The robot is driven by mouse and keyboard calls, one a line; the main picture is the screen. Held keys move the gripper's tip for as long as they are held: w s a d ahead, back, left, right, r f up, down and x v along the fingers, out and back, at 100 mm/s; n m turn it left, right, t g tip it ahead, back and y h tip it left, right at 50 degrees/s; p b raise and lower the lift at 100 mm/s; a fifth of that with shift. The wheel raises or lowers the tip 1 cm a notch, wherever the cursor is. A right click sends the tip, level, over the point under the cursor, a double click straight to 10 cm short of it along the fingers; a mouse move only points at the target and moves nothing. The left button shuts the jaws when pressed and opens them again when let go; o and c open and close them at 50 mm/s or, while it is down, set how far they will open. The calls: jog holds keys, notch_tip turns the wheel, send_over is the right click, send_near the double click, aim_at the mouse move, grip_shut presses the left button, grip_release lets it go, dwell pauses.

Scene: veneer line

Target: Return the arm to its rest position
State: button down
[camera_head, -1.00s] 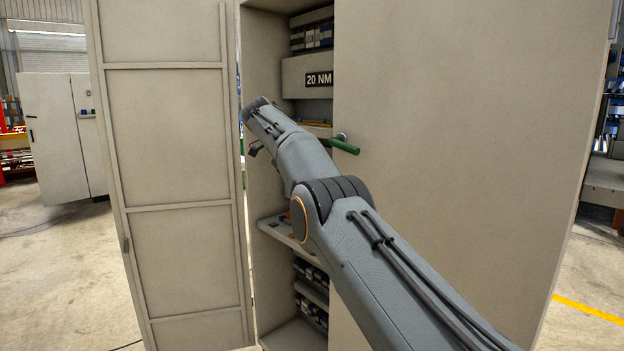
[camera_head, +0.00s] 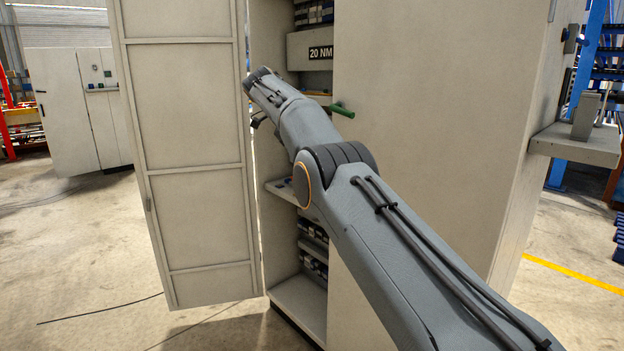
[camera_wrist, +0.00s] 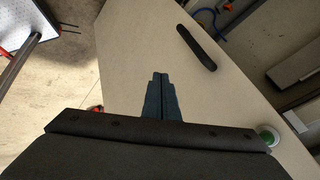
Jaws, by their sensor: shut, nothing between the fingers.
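My arm (camera_head: 400,250) stretches from the lower right up and left across the front of an open cabinet (camera_head: 420,130). Its far end is raised in front of the gap between the open cabinet door (camera_head: 200,120) and the cabinet body. In the wrist view my gripper (camera_wrist: 161,76) has its two dark fingers together with nothing between them. Beneath it there is a pale panel (camera_wrist: 125,50) with a black bar handle (camera_wrist: 196,47). Whether the fingers touch this panel cannot be told.
A green handle (camera_head: 342,110) sticks out at the cabinet opening, close beside my arm. Inside are shelves and a "20 NM" label (camera_head: 321,52). A grey shelf (camera_head: 580,143) juts out at the right. A cable (camera_head: 100,310) lies on the floor at left; the floor around is open.

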jog(key=s+d+f+n+g+y+b, duration=0.2)
jog(key=s+d+f+n+y+b, duration=0.15)
jog(key=s+d+f+n, duration=0.85)
jog(key=s+d+f+n+y, duration=0.1)
jog(key=s+d+f+n, duration=0.1)
jog(key=s, duration=0.9)
jog(key=s+d+f+n+y+b, duration=0.1)
jog(key=s+d+f+n, duration=0.1)
jog(key=s+f+n, duration=0.2)
jog(key=s+d+f+n+y+b, duration=0.1)
jog(key=s+d+f+n, duration=0.2)
jog(key=s+f, duration=0.5)
jog(key=s, duration=0.9)
jog(key=shift+s+f, duration=0.15)
jog(key=shift+s, duration=0.25)
